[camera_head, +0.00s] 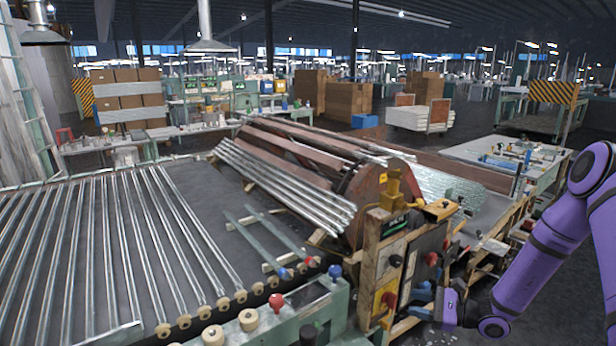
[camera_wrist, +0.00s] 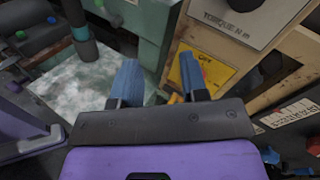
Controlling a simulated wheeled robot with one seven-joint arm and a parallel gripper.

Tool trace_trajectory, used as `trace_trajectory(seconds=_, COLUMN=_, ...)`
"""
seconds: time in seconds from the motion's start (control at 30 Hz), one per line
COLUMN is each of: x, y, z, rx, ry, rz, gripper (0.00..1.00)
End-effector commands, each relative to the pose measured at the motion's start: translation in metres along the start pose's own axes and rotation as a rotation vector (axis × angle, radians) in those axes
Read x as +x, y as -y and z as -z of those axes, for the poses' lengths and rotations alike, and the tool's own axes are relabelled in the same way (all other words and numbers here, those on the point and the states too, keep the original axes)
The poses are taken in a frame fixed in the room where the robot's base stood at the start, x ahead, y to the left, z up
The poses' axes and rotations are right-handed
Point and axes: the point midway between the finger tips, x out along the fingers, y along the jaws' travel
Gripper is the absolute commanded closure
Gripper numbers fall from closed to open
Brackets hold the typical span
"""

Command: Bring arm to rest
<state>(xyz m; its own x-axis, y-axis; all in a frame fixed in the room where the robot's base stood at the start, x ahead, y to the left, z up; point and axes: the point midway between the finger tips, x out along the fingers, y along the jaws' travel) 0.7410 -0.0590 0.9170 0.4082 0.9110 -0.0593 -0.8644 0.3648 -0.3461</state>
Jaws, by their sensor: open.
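My purple arm (camera_head: 540,262) reaches in from the right in the head view, bent low in front of the machine's wooden control box. My gripper shows in the wrist view (camera_wrist: 161,80), with two blue fingers spread apart and nothing between them. In the head view its blue fingers (camera_head: 421,302) are at the lower right of the control box. In the wrist view a yellow label (camera_wrist: 190,75) on a wooden panel lies just beyond the right finger. I cannot tell whether the fingers touch the panel.
The wooden control box (camera_head: 405,265) with knobs stands close to my gripper. A green machine frame (camera_head: 300,318) is left of it. A worktable (camera_head: 535,165) stands behind my arm at the right.

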Motion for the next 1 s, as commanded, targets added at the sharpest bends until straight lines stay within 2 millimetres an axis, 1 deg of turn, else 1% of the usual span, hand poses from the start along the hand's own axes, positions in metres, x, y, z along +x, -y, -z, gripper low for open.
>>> trace_trajectory(seconds=0.03, x=0.002, y=0.004, z=-0.018, rx=-0.04, ry=-0.005, rz=-0.05, gripper=0.6)
trace_trajectory(seconds=0.1, x=0.003, y=0.005, z=-0.038, rx=-0.089, ry=-0.011, rz=-0.119, gripper=0.6)
trace_trajectory(seconds=0.4, x=0.003, y=0.001, z=-0.124, rx=-0.297, ry=-0.061, rz=-0.394, gripper=0.6)
trace_trajectory(seconds=0.7, x=-0.006, y=-0.014, z=-0.203, rx=-0.512, ry=-0.144, rz=-0.645, gripper=0.6)
trace_trajectory(seconds=1.0, x=-0.025, y=-0.034, z=-0.273, rx=-0.736, ry=-0.26, rz=-0.861, gripper=0.6)
